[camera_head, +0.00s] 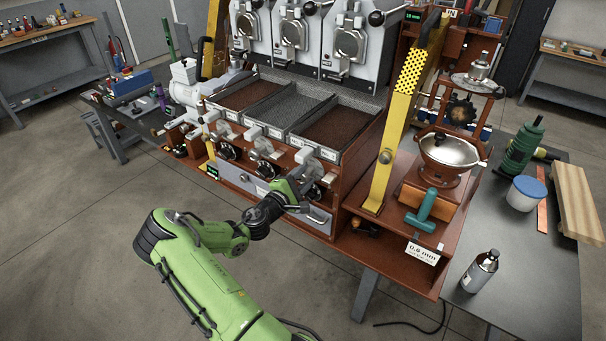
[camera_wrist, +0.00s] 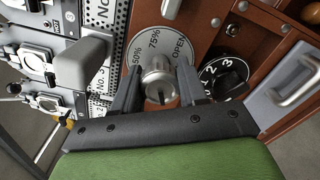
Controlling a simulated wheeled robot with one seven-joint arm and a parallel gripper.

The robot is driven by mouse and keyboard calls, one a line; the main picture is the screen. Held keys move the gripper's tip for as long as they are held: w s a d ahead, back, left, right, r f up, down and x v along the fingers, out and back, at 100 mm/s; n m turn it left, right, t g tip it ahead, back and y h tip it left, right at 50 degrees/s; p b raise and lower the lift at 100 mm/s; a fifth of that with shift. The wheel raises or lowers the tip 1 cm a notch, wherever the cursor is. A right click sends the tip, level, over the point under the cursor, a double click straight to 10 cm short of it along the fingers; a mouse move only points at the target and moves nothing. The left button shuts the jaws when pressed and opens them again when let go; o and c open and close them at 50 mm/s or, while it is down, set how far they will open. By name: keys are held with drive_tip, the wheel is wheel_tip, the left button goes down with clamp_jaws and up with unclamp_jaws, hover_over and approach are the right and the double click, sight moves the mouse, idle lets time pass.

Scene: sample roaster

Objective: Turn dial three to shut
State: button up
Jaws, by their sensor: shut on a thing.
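Dial three (camera_wrist: 141,46) is a round grey plate marked 50%, 75% and OPEN, seen in the wrist view near a "No. 3" label. A ribbed metal knob (camera_wrist: 158,78) with a slot in its face stands at its middle. My gripper (camera_wrist: 157,88) has one finger on each side of this knob and is shut on it. I cannot tell which mark the knob points to, and the shut mark is not visible. In the head view, my gripper (camera_head: 297,190) is at the front of the roaster below the right-hand tray, and it and the arm hide most of the dial.
A black numbered dial (camera_wrist: 226,75) sits close to the right finger in the wrist view. A grey lever (camera_wrist: 82,62) juts out at left, and a drawer handle (camera_wrist: 297,82) at right. A yellow post (camera_head: 390,140) stands right of my arm in the head view.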

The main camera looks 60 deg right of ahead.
drive_tip(key=shift+s+f+n, duration=0.1)
drive_tip(key=shift+f+n, duration=0.1)
drive_tip(key=shift+n, duration=0.1)
drive_tip(key=o, duration=1)
drive_tip(key=shift+r, duration=0.15)
drive_tip(key=shift+o, duration=0.2)
drive_tip(key=w+a, duration=0.2)
drive_tip(key=a, duration=1.3)
drive_tip(key=shift+w+a, duration=0.3)
